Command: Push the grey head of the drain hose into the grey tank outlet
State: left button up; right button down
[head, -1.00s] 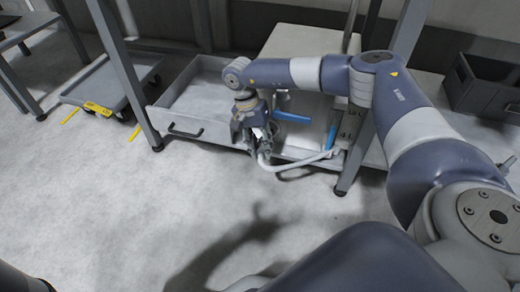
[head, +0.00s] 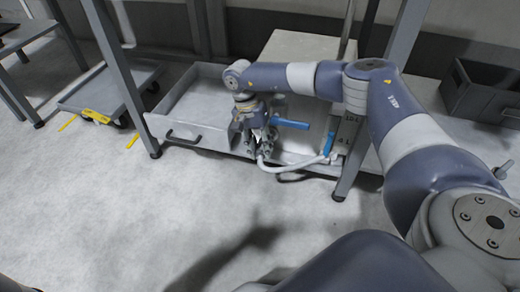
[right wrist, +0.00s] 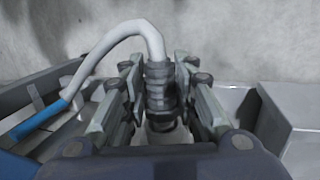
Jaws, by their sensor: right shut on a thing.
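My right gripper (head: 264,142) points down low beside the open tray under the frame. It is shut on the grey ribbed head of the drain hose (right wrist: 158,92), which sits between its fingers in the right wrist view. The pale hose (right wrist: 112,42) arches from the head to a blue sleeve (right wrist: 40,122); in the head view the hose (head: 295,166) loops right along the floor side. A pale round part (right wrist: 165,135) shows just below the hose head, possibly the tank outlet; I cannot tell whether the two touch. The gripper hides the outlet in the head view. My left gripper is not in view.
A blue lever (head: 290,123) is close right of the gripper. A shallow grey tray (head: 172,112) lies left, a pale box (head: 310,50) behind. Frame legs (head: 365,130) stand nearby. A dark crate (head: 485,88) is at right. The floor in front is clear.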

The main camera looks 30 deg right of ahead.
jog(key=shift+w+d, duration=0.25)
dwell(0.6)
jog(key=c, duration=1.2)
grip_release()
jog(key=v, duration=1.2)
